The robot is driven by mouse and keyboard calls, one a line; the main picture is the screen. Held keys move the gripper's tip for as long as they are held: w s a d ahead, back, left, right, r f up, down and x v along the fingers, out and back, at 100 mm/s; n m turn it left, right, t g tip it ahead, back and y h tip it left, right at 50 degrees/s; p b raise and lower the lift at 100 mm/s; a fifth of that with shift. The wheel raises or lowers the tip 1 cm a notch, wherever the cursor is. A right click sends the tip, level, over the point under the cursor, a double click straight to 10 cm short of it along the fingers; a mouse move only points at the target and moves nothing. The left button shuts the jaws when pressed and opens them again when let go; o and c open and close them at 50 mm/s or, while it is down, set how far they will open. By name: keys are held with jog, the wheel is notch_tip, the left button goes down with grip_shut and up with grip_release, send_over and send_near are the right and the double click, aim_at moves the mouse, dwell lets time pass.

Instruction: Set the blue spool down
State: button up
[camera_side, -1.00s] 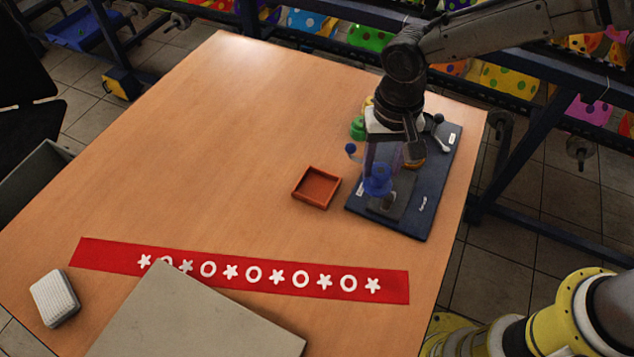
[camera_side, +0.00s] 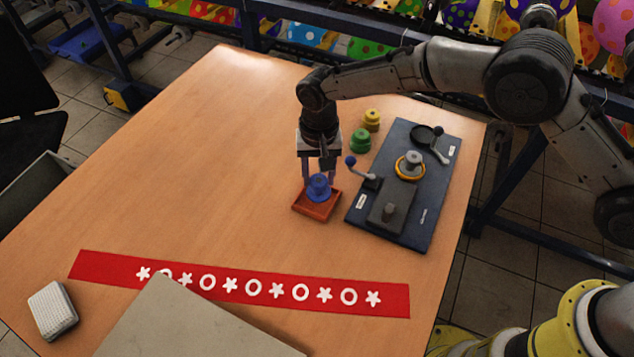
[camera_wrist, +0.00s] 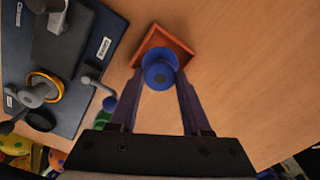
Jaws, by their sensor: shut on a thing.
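The blue spool (camera_side: 318,188) is upright, held between the fingers of my gripper (camera_side: 319,181). It is over the small orange-brown square tray (camera_side: 313,211). I cannot tell whether the spool touches the tray floor. In the wrist view the spool (camera_wrist: 160,71) sits between the fingertips of my gripper (camera_wrist: 160,84), with the tray (camera_wrist: 176,40) behind it. The spool covers part of the tray in both views.
Right of the tray is a dark board (camera_side: 407,225) with a yellow ring (camera_side: 410,165), a post and levers, one with a blue knob (camera_side: 350,161). Green (camera_side: 360,140) and yellow (camera_side: 372,120) spools stand behind. A red banner (camera_side: 90,266) lies in front.

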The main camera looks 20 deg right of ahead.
aim_at(317, 179)
jog(key=shift+w+a+f, duration=0.15)
jog(key=shift+f, duration=1.65)
jog(key=shift+f, duration=0.1)
jog(key=o, duration=1.1)
notch_tip(317, 179, up, 12)
jog(key=shift+r, duration=0.15)
